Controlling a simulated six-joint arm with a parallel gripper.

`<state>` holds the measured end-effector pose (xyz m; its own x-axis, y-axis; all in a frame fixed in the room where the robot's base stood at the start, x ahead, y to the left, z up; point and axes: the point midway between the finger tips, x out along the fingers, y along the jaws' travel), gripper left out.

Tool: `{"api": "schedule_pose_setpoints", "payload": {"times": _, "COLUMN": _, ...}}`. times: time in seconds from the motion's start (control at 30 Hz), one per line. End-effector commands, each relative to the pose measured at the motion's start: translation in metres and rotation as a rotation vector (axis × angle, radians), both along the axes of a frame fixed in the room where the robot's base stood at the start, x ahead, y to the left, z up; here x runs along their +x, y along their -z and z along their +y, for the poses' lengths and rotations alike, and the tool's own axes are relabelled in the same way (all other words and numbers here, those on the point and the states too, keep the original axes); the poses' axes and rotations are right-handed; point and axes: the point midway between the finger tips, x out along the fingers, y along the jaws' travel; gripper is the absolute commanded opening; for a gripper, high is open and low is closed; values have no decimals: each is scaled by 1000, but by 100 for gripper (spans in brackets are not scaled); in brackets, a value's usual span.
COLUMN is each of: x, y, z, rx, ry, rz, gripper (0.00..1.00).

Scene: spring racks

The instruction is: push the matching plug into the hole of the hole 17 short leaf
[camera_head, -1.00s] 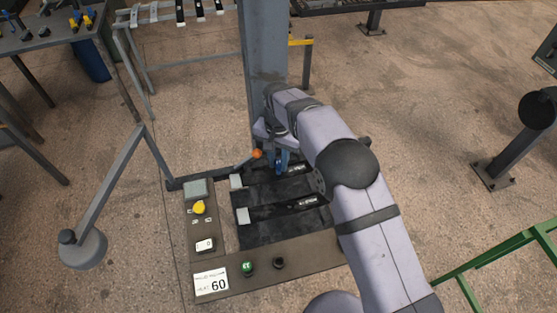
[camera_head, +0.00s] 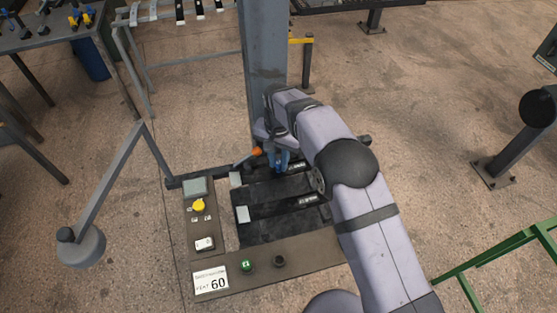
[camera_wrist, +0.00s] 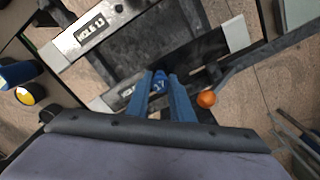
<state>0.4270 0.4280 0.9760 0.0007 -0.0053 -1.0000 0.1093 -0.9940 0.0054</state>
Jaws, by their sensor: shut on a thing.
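My gripper (camera_wrist: 163,82) is shut on a small blue plug (camera_wrist: 160,77), held between its blue fingers. In the head view my gripper (camera_head: 278,161) is over the far dark leaf (camera_head: 262,179). In the wrist view this leaf (camera_wrist: 208,52) has a pale end at right; its label is mostly hidden behind a finger, so I cannot read its number. Its hole and the plug's lower end are hidden, so I cannot tell whether the plug is in.
An orange knob (camera_wrist: 206,98) on a lever is close to the right finger. A grey post (camera_head: 264,75) stands behind the leaves.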

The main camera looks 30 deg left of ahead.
Motion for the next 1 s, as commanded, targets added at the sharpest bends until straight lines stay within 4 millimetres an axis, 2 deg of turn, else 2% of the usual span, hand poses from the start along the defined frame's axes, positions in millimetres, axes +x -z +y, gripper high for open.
{"api": "schedule_pose_setpoints", "payload": {"times": 0.7, "x": 0, "y": 9, "z": 0, "rx": 0, "ry": 0, "rz": 0, "gripper": 0}}
{"api": "schedule_pose_setpoints", "payload": {"times": 0.73, "x": 0, "y": 8, "z": 0, "rx": 0, "ry": 0, "rz": 0, "gripper": 27}}
{"api": "schedule_pose_setpoints", "payload": {"times": 0.8, "x": 0, "y": 8, "z": 0, "rx": 0, "ry": 0, "rz": 1, "gripper": 42}}
{"api": "schedule_pose_setpoints", "payload": {"times": 1.0, "x": 0, "y": 8, "z": 0, "rx": 0, "ry": 0, "rz": 0, "gripper": 42}}
